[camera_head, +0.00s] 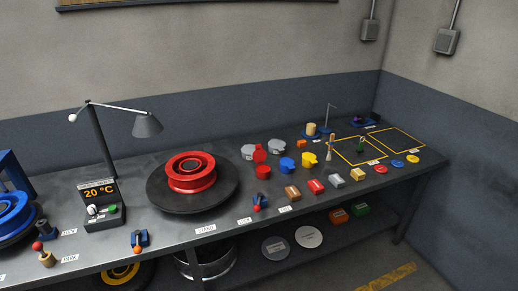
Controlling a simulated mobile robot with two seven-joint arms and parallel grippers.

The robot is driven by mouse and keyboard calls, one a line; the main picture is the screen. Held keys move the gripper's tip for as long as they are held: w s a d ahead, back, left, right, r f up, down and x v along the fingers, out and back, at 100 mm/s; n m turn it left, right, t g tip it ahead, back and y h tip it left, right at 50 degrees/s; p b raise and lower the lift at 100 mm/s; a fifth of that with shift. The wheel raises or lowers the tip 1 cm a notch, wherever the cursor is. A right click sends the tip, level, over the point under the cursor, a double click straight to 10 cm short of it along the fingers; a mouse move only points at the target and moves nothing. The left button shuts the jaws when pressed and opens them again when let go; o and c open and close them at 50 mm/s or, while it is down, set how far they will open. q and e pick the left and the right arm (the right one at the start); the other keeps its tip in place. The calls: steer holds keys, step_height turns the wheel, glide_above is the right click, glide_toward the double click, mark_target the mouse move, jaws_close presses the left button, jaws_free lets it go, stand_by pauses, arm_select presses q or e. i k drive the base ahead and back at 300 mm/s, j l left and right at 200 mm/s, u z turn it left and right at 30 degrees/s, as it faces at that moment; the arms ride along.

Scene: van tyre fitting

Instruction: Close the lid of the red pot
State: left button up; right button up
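A small red pot (263,173) stands on the grey workbench, right of the large red wheel rim. A red rounded piece (260,153) shows just behind and above it, next to grey parts. It looks like a raised lid, but at this size I cannot tell whether it is joined to the pot. Neither of my grippers is in view.
A blue pot (287,165) and a yellow pot (309,160) stand to the right. Several small coloured blocks lie in front. The red rim (191,171) sits on a dark turntable (163,205). A lamp (147,125) overhangs the bench. Yellow-outlined areas (398,140) lie far right.

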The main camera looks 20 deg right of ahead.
mark_target(260, 154)
steer(key=i+l+u, duration=0.3)
steer(key=l, duration=0.35)
steer(key=i+l+u, duration=0.15)
steer(key=l, duration=0.25)
steer(key=i+l+u, duration=0.15)
steer(key=l, duration=0.25)
steer(key=i, duration=0.1)
